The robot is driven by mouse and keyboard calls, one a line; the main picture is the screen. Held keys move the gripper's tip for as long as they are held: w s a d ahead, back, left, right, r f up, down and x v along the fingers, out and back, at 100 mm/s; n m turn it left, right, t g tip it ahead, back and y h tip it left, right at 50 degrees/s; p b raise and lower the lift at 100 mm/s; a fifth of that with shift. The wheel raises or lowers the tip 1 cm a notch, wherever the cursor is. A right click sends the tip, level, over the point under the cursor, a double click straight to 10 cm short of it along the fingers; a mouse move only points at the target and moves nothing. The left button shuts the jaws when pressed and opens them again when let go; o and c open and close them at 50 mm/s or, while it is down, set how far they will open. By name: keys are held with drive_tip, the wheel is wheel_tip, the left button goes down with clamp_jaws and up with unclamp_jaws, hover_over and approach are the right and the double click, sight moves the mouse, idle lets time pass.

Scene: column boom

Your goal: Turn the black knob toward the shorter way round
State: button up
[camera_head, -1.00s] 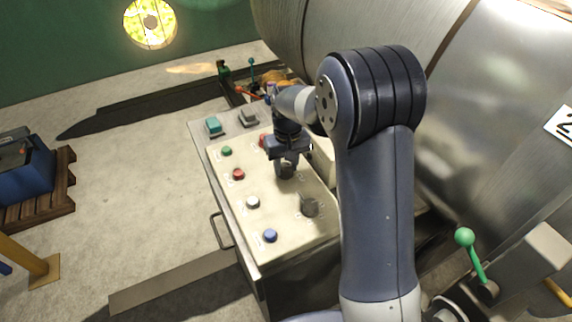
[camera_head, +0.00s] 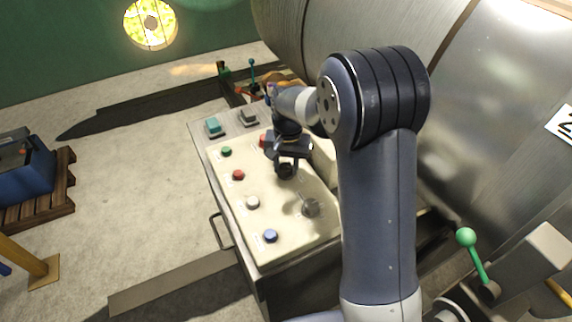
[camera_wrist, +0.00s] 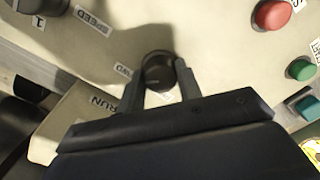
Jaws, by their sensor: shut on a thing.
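The black knob (camera_wrist: 158,70) stands on the cream panel (camera_head: 262,190), and it shows between the two fingers of my gripper (camera_wrist: 160,84) in the wrist view. My gripper is shut on the knob, one finger on each side. In the head view my gripper (camera_head: 286,166) points down at the upper right part of the panel, and the knob (camera_head: 285,173) is mostly covered by it. Labels reading RUN (camera_wrist: 102,103) and, partly hidden, what looks like FWD (camera_wrist: 124,72) lie beside the knob. I cannot tell the knob's pointer direction.
Another dark knob (camera_head: 310,207) stands lower on the panel, near the SPEED label (camera_wrist: 94,22). Red (camera_head: 238,175), green (camera_head: 226,152), white (camera_head: 253,203) and blue (camera_head: 270,236) buttons line the left side. A large metal tank (camera_head: 480,120) is close on the right.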

sight(287, 167)
drive_tip(key=o, duration=1)
drive_tip(key=shift+c, duration=0.2)
drive_tip(key=shift+r, duration=0.1)
wheel_tip(287, 167, up, 11)
drive_tip(key=shift+d+b, duration=0.2)
drive_tip(key=shift+b, duration=0.15)
drive_tip(key=shift+f, duration=0.2)
drive_tip(key=f, duration=1)
drive_tip(key=shift+a+f+p, duration=0.2)
drive_tip(key=shift+f+p, duration=0.15)
